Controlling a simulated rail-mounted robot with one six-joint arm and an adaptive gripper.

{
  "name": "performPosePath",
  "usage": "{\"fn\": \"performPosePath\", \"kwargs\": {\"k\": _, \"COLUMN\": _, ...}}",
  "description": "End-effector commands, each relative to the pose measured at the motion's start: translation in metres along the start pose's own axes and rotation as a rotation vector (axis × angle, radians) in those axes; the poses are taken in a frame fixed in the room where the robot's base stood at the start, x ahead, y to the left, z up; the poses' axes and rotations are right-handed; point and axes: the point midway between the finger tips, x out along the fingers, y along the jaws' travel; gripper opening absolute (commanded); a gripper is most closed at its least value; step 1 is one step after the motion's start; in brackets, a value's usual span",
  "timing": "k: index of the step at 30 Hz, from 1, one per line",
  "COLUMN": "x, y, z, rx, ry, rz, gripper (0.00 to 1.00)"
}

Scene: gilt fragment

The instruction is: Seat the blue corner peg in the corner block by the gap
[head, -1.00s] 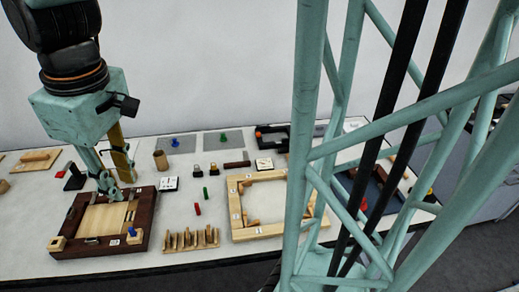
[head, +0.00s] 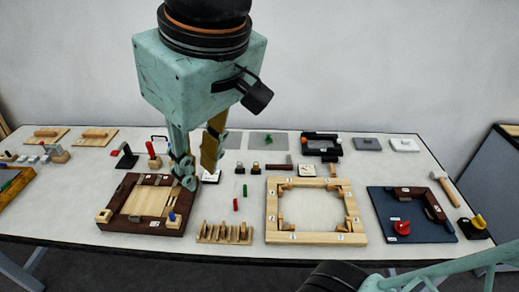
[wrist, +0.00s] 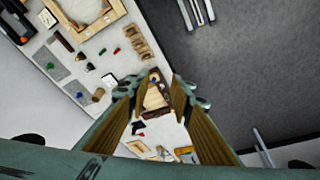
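A small blue peg (head: 172,216) shows at the near right corner of a dark brown frame (head: 120,222), at a pale corner block (head: 173,224). It is too small to tell whether it is seated. A second pale corner block (head: 104,215) is at the near left corner. A light wooden panel (head: 147,201) lies inside the frame. My gripper (head: 197,172) is above the frame's back right side, pointing down. In the wrist view my gripper (wrist: 157,88) has its fingers apart, with nothing held and the dark frame (wrist: 168,118) far below between them.
A slotted wooden rack (head: 225,233) stands right of the frame, then a large light wooden frame (head: 318,236) and a dark blue board (head: 407,225). A red-topped piece (head: 152,150) stands behind the dark frame.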

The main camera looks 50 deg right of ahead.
Motion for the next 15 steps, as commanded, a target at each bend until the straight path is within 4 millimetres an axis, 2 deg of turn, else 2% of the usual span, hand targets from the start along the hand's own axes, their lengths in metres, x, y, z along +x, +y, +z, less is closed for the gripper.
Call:
{"fn": "performPosePath", "kwargs": {"k": 9, "x": -0.02, "y": -0.005, "z": 0.038, "rx": 0.081, "ry": 0.036, "rz": 0.001, "gripper": 0.21}}
{"fn": "performPosePath", "kwargs": {"k": 15, "x": -0.025, "y": -0.006, "z": 0.049, "rx": 0.104, "ry": 0.046, "rz": 0.002, "gripper": 0.21}}
